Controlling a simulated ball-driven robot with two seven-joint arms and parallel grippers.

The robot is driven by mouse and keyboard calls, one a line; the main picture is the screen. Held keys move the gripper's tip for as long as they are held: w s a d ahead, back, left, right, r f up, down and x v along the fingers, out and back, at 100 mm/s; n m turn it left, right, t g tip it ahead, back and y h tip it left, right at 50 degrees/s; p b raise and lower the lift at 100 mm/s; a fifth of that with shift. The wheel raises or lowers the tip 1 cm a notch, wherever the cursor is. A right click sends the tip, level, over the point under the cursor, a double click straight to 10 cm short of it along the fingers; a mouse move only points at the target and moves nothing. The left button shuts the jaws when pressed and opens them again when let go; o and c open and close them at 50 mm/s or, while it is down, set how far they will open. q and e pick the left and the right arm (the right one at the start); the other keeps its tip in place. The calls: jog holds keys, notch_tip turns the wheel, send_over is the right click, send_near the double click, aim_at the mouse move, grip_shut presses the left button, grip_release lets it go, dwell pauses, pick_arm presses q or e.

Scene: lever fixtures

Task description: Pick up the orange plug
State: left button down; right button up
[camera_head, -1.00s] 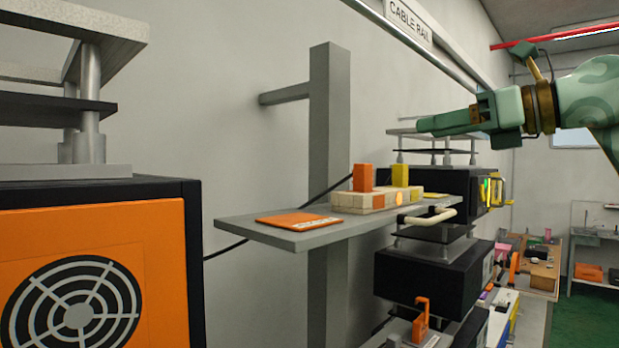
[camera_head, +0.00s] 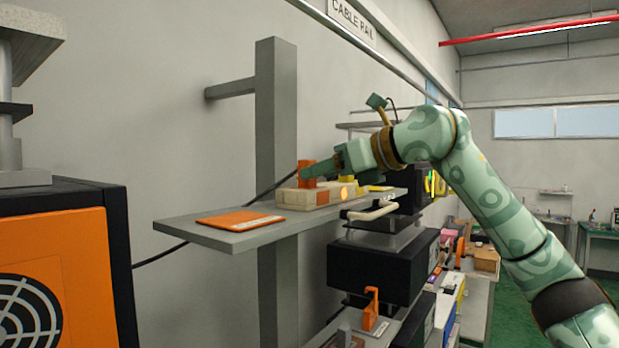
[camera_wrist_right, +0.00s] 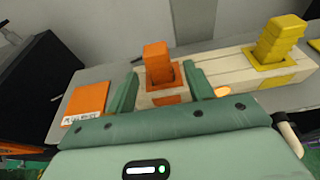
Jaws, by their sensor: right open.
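The orange plug (camera_head: 305,172) stands upright in a pale block-like holder (camera_head: 310,196) on the grey shelf. In the right wrist view the orange plug (camera_wrist_right: 158,62) stands in the holder's orange-marked socket. My right gripper (camera_head: 312,170) is at the plug; its green fingers (camera_wrist_right: 163,90) are open, one on each side of the plug, with gaps visible. My left gripper is not in view.
An orange card (camera_head: 240,220) lies on the grey shelf (camera_head: 190,232) left of the holder. Black boxes (camera_head: 380,265) stand below. An orange cabinet (camera_head: 60,250) is at the left.

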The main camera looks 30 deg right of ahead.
jog(key=p+x, duration=0.1)
jog(key=x, duration=0.3)
jog(key=shift+w+a, duration=0.1)
jog(key=shift+w, duration=0.25)
jog(key=shift+s, duration=0.25)
jog(key=shift+c, duration=0.6)
jog(key=c, duration=1)
jog(key=shift+o, duration=0.2)
jog(key=shift+r, duration=0.1)
